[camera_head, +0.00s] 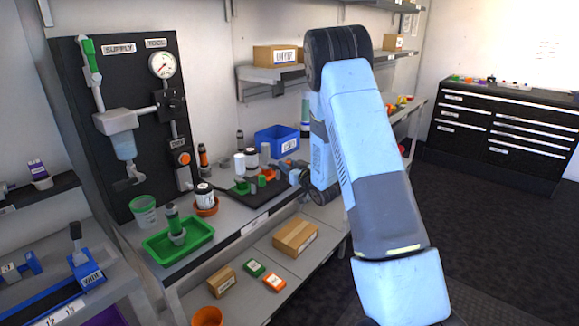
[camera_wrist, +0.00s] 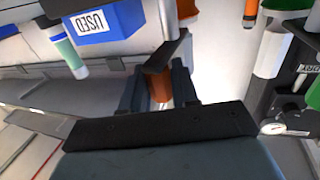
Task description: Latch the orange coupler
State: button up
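My gripper (camera_wrist: 160,88) shows in the wrist view with its two dark fingers apart. An orange cylindrical piece (camera_wrist: 160,84) is between them, just beyond the palm. I cannot tell whether the fingers touch it, or whether it is the orange coupler. A dark bar (camera_wrist: 166,52) lies beside this piece. An orange round part (camera_head: 183,158) sits on the black supply panel (camera_head: 85,70).
A blue bin (camera_head: 277,141) stands behind the tray and shows in the wrist view (camera_wrist: 100,28). Bottles (camera_head: 203,192) and a green tray (camera_head: 160,247) crowd the bench to the left. A shelf with boxes (camera_head: 276,56) is above. Dark floor lies open at right.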

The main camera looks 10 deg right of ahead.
grip_shut()
jog(key=shift+a+h, duration=0.1)
jog(key=shift+h, duration=0.2)
jog(key=shift+s+a+m+t+h, duration=0.2)
jog(key=shift+m+t+h, duration=0.2)
jog(key=shift+m+h, duration=0.45)
jog(key=shift+o, duration=2)
grip_release()
jog(key=v, duration=1.3)
jog(key=shift+s, duration=0.35)
